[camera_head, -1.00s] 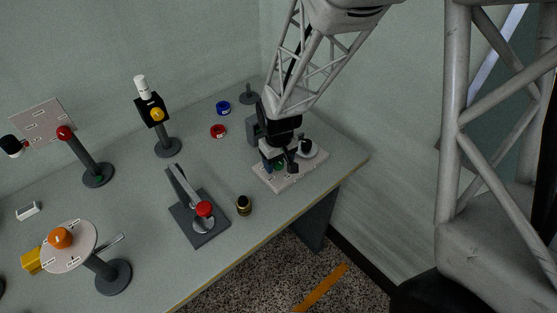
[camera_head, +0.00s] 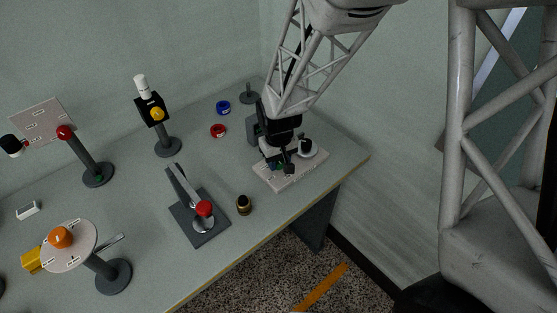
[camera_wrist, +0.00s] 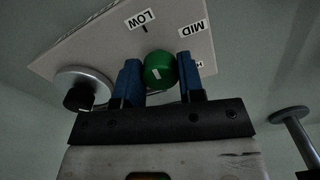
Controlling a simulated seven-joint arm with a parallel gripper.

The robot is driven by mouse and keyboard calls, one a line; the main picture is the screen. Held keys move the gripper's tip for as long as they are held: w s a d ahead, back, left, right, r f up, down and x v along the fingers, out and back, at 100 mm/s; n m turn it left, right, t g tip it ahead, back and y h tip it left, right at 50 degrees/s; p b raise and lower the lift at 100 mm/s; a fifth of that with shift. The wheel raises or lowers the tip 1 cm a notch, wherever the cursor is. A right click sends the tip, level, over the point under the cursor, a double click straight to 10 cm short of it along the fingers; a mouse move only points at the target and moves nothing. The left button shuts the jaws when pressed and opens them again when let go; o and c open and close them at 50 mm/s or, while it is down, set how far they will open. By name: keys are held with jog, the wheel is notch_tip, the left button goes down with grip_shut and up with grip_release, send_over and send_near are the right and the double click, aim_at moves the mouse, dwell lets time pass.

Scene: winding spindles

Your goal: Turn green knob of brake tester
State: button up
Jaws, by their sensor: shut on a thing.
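The brake tester is a pale plate (camera_head: 290,180) at the right end of the table; in the wrist view its face (camera_wrist: 105,42) carries the labels LOW and MID and a third label, partly hidden. The green knob (camera_wrist: 159,69) with a white mark sits on that face. My gripper (camera_wrist: 160,82) has its two blue fingers on either side of the knob, shut on it. In the head view my gripper (camera_head: 278,168) is over the plate and mostly hides the knob. A silver disc with a black knob (camera_wrist: 80,92) is on the left of the face in the wrist view.
A lever press with a red knob (camera_head: 204,208) and a small black-and-gold cylinder (camera_head: 243,205) stand left of the tester. Red (camera_head: 218,131) and blue (camera_head: 223,107) rings lie behind. A grey stand (camera_head: 248,97) is at the back. The table's front edge is close.

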jog(key=m, duration=1.2)
jog(key=shift+a+m, duration=0.1)
jog(key=shift+m, duration=0.2)
dwell(0.4)
jog(key=o, duration=0.9)
jog(key=shift+r, duration=3.95)
